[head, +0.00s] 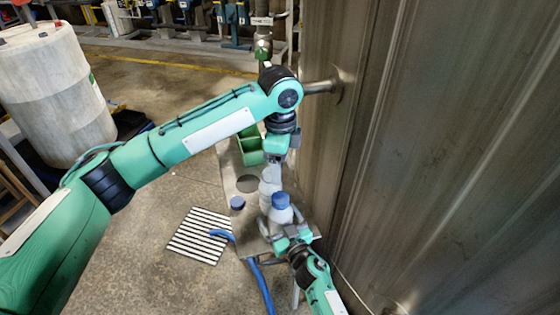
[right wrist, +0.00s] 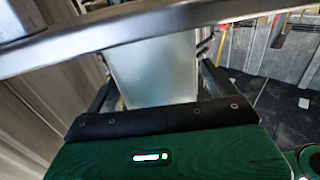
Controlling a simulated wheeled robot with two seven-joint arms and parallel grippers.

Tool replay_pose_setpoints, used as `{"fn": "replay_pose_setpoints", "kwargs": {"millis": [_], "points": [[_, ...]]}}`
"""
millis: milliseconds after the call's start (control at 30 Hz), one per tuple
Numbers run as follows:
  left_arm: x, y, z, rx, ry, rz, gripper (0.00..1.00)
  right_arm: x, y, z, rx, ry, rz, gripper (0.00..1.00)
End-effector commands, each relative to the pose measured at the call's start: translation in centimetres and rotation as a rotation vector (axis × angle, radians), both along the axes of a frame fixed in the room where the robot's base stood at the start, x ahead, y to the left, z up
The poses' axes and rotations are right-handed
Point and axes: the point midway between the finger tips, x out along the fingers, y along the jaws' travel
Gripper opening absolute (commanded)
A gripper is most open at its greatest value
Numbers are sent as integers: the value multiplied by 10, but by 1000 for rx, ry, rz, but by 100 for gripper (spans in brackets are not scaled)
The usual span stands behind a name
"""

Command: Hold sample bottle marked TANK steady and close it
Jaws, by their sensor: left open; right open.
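A white bottle with a blue cap (head: 281,201) stands on a small metal shelf. My right gripper (head: 280,222) is open around its lower body, with a finger on each side. In the right wrist view its pale translucent body (right wrist: 152,72) shows between the fingers (right wrist: 158,88). A second white bottle (head: 267,187) stands just behind it, with no blue cap visible. My left gripper (head: 272,165) is open and points down, just above or beside this bottle; I cannot tell if they touch. A loose blue cap (head: 237,203) lies to the left. No TANK marking is readable.
The narrow metal shelf (head: 233,178) holds a green box (head: 250,148) at its back. A tall corrugated metal wall (head: 400,140) rises close on the right. A blue hose (head: 262,285) hangs in front. A striped floor grate (head: 198,237) lies left, and a white drum (head: 58,90) stands farther left.

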Motion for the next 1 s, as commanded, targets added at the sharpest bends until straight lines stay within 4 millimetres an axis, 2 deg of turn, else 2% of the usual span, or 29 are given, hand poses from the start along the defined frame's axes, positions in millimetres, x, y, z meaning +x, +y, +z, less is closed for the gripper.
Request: {"fn": "replay_pose_setpoints", "kwargs": {"millis": [167, 400, 600, 800, 1000], "points": [[0, 0, 3, 0, 0, 0, 66, -26, -13, -1, -2, 2, 1, 89], [0, 0, 1, 0, 0, 0, 66, -73, -36, -1, -1, 3, 1, 89], [0, 0, -2, 0, 0, 0, 66, -103, -52, -1, -2, 1, 1, 89], [0, 0, -3, 0, 0, 0, 66, -117, -59, 0, -1, 0, 0, 89], [0, 0, -3, 0, 0, 0, 66, -119, -60, 0, -1, 0, 0, 89]]}}
